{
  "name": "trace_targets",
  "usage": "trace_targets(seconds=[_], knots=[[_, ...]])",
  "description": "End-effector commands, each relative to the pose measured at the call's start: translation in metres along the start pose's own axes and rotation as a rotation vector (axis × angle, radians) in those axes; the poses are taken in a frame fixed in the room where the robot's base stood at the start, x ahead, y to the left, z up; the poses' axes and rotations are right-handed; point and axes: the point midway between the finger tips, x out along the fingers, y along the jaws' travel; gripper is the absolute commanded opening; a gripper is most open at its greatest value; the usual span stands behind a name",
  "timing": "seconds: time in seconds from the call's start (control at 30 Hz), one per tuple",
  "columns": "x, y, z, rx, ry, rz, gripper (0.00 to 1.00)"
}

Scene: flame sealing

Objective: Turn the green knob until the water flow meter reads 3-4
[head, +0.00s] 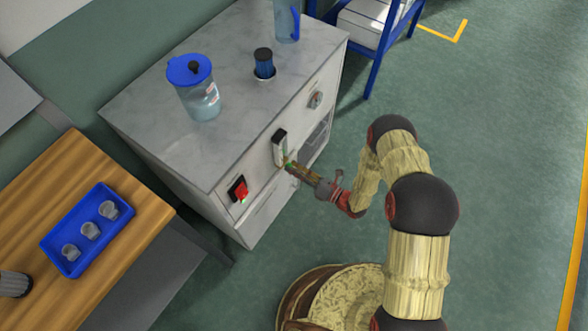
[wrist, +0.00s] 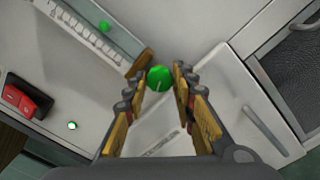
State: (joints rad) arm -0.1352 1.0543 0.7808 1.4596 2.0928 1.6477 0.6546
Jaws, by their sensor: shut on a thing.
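The green knob (wrist: 160,78) sits between the fingertips of my gripper (wrist: 162,82) in the wrist view, and a white line shows on its face. My gripper is shut on the knob; in the head view the gripper (head: 292,167) reaches the cabinet front from the right, and its fingers mostly cover the knob. The water flow meter (wrist: 88,32) is a clear strip with white scale marks and a green float (wrist: 105,26) inside. The meter also shows in the head view (head: 280,148) above the knob. I cannot read its numbers.
The cabinet (head: 235,150) has a red switch (head: 240,189) left of the knob and a lit green lamp (wrist: 72,126). A blue-lidded jug (head: 200,95) stands on top. A blue tray (head: 70,245) with small cups lies on the wooden table at left. The floor at right is clear.

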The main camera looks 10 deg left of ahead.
Motion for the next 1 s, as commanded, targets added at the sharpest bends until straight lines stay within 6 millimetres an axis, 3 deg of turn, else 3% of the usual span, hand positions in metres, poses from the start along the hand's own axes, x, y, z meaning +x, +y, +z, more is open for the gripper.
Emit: trace_targets(seconds=[0.7,0.73,1.0], knots=[[-0.0002,-0.0014,0.0006,0.075,-0.002,-0.003,0.01],[-0.0002,-0.0014,0.0006,0.075,-0.002,-0.003,0.28],[-0.0001,-0.0009,0.0003,0.075,-0.001,-0.001,0.43]])
